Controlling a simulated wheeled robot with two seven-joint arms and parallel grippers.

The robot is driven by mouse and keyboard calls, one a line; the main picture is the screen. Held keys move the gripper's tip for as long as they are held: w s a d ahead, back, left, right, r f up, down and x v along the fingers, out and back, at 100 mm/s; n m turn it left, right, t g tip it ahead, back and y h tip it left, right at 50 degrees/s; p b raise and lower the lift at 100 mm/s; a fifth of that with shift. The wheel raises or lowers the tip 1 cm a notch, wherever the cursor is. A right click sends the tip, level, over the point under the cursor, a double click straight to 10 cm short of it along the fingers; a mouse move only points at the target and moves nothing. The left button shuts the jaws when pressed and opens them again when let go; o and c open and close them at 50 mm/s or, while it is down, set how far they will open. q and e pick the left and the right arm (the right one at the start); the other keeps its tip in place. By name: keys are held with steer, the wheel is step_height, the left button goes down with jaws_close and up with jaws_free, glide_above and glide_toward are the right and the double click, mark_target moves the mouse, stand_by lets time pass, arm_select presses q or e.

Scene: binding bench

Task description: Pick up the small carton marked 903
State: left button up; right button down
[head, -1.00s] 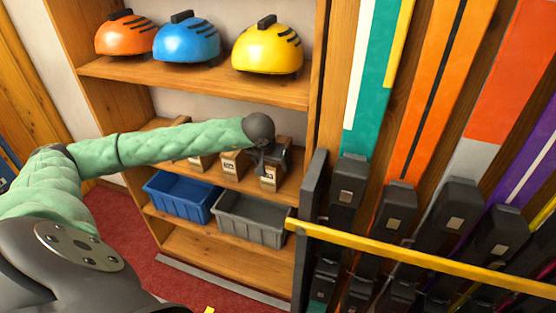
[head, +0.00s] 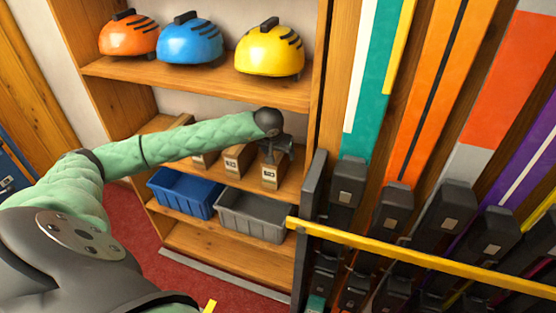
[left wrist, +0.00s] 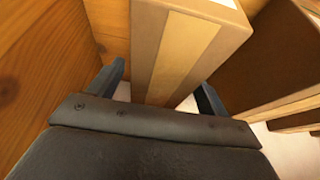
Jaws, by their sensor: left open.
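Small brown cartons with pale labels stand in a row on the middle shelf in the head view: a left one (head: 204,161), a middle one (head: 234,161) and a right one (head: 270,177). The label marks are too small to read, so I cannot tell which is 903. My left gripper (head: 274,155) is open at the top of the right carton, partly hiding it. In the left wrist view, a carton with a pale tape strip (left wrist: 180,52) lies beyond and between the open fingers (left wrist: 162,88). Contact is not visible. My right gripper is not in view.
A blue bin (head: 184,207) and a grey bin (head: 252,230) stand on the shelf below. Orange, blue and yellow helmets (head: 270,52) sit on the shelf above. A yellow rail (head: 420,258) and upright skis are to the right. Another carton (left wrist: 268,60) is close at right in the wrist view.

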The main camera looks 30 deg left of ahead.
arm_select(q)
steer(key=shift+f+b, duration=0.25)
steer(key=shift+b, duration=0.4)
stand_by(0.8)
steer(key=c, duration=1.2)
